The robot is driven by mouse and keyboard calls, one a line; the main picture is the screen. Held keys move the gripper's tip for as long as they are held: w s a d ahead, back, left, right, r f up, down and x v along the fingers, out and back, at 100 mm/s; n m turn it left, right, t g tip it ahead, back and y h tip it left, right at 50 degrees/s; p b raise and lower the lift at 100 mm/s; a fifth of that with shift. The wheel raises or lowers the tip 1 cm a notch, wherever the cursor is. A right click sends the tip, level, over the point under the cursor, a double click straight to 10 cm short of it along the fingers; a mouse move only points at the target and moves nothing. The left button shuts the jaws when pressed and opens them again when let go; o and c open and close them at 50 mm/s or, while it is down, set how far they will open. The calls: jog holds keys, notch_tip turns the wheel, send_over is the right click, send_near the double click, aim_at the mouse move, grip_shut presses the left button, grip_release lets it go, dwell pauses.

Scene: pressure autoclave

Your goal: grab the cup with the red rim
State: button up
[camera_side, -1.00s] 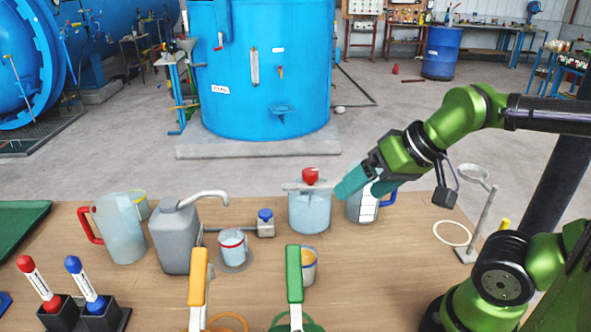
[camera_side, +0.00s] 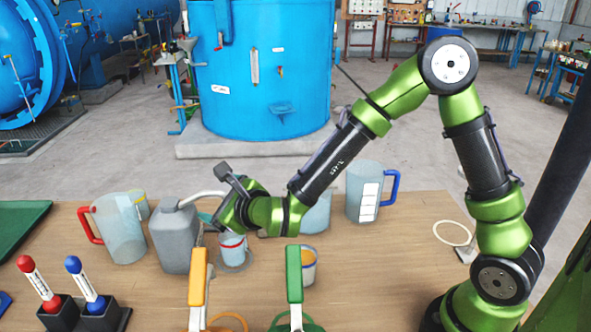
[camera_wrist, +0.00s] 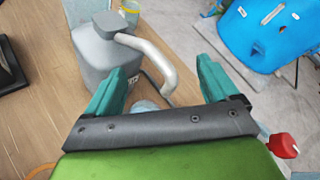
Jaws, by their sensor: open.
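The cup with the red rim (camera_side: 232,249) is a small pale blue cup standing on the table to the right of the grey canister. Its top is partly hidden behind my arm in the side view. My gripper (camera_side: 206,218) is close to it, above and to its left, near the canister spout. In the wrist view my gripper (camera_wrist: 160,85) has its two teal fingers wide apart with nothing held. A small pale blue patch shows low between the fingers there; I cannot tell whether it is this cup.
The grey canister (camera_side: 174,240) stands just left of my gripper; its pale spout (camera_wrist: 150,58) crosses between the fingers in the wrist view. A cup with an orange rim (camera_side: 307,268), a red-handled jug (camera_side: 120,232) and a blue-handled jug (camera_side: 364,190) stand nearby.

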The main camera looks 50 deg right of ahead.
aim_at(235, 252)
jog(key=shift+s+d+f+m+g+h, duration=0.2)
jog(key=shift+f+m+h, duration=0.5)
jog(key=shift+f+m, duration=1.35)
jog(key=shift+s+f+m+g+h, duration=0.3)
jog(key=shift+f+m+h, duration=0.65)
jog(key=shift+f, duration=1.8)
jog(key=shift+s+d+f+m+g+h, duration=0.1)
jog(key=shift+s+f+m+g+h, duration=0.25)
jog(key=shift+f+m, duration=1.8)
jog(key=shift+w+f+n, duration=0.15)
jog(key=shift+w+n, duration=0.15)
jog(key=shift+n, duration=0.05)
jog(key=shift+w+d+f, duration=0.1)
jog(key=shift+w+d, duration=0.1)
jog(key=shift+w, duration=0.3)
jog(key=shift+x, duration=0.8)
jog(key=shift+c, duration=0.5)
